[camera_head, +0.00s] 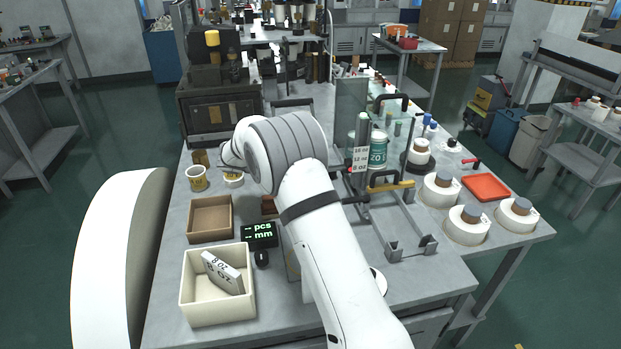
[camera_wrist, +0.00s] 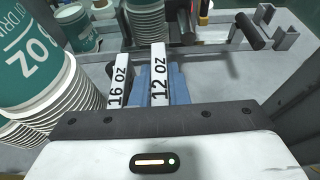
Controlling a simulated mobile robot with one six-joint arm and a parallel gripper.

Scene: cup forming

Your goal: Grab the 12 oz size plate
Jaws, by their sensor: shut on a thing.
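In the wrist view, the white 12 oz plate (camera_wrist: 159,81) stands on edge, its black lettering facing me. My gripper (camera_wrist: 160,72) has its blue fingers on both sides of this plate and is shut on it. The white 16 oz plate (camera_wrist: 119,82) is close by on the left, beside the left finger. In the head view, my arm hides the gripper and both of these plates. Another plate, lettered 8 oz (camera_head: 222,272), leans in the cream box (camera_head: 218,318) at the front left.
Stacked paper cups (camera_wrist: 45,110) with a green band stand close on the left in the wrist view. In the head view, a brown tray (camera_head: 210,236), a small display (camera_head: 259,235), white rolls (camera_head: 467,226) and a red tray (camera_head: 486,188) are on the table. A clear panel (camera_head: 350,110) rises near the arm.

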